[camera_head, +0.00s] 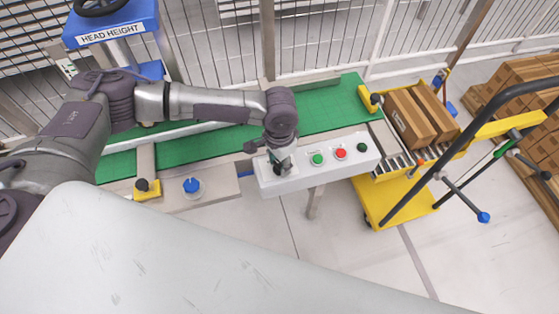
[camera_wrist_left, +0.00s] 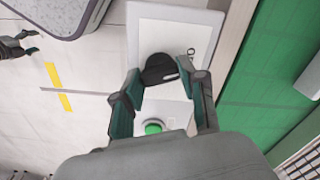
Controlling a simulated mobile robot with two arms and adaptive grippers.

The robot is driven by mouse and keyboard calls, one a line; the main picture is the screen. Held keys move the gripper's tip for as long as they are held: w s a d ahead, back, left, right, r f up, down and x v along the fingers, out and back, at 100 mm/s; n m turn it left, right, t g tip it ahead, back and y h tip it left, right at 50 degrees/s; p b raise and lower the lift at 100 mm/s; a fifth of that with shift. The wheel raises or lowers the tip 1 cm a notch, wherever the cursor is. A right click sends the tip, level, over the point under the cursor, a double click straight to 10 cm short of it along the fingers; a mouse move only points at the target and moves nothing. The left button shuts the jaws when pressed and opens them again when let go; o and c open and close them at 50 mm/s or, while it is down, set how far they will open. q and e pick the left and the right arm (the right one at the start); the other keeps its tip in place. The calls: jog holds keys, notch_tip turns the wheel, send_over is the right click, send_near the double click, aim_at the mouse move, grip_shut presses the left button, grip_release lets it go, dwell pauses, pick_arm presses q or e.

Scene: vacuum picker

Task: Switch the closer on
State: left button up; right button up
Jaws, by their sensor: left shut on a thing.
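A white control box (camera_head: 330,163) stands at the near edge of the green conveyor. It carries a green button (camera_head: 317,159), a red button (camera_head: 340,154) and a dark green round part (camera_head: 362,147). At its left end my left gripper (camera_head: 279,163) reaches down onto the panel. In the left wrist view, my left gripper (camera_wrist_left: 159,73) is shut on a black rotary knob (camera_wrist_left: 161,68) with a pale mark, with one finger on each side. The green button shows between the fingers (camera_wrist_left: 153,128). The head view mostly hides the knob.
The green conveyor (camera_head: 335,103) runs behind the box. A yellow cart (camera_head: 390,202) with cardboard boxes (camera_head: 411,119) stands to the right. A blue knob (camera_head: 191,186) and a yellow-based button (camera_head: 147,188) sit at the left. Wire fencing closes the back.

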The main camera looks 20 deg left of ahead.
pick_arm(q)
jog(key=shift+r+m+p, duration=0.25)
jog(key=shift+m+p, duration=0.45)
jog(key=shift+p, duration=0.45)
jog(key=shift+m+p, duration=2)
jog(key=shift+m, duration=0.4)
jog(key=shift+f+m+p, duration=0.15)
jog(key=shift+m+p, duration=0.5)
jog(key=shift+m, duration=0.65)
jog(key=o, duration=1.1)
jog(key=shift+o, duration=0.2)
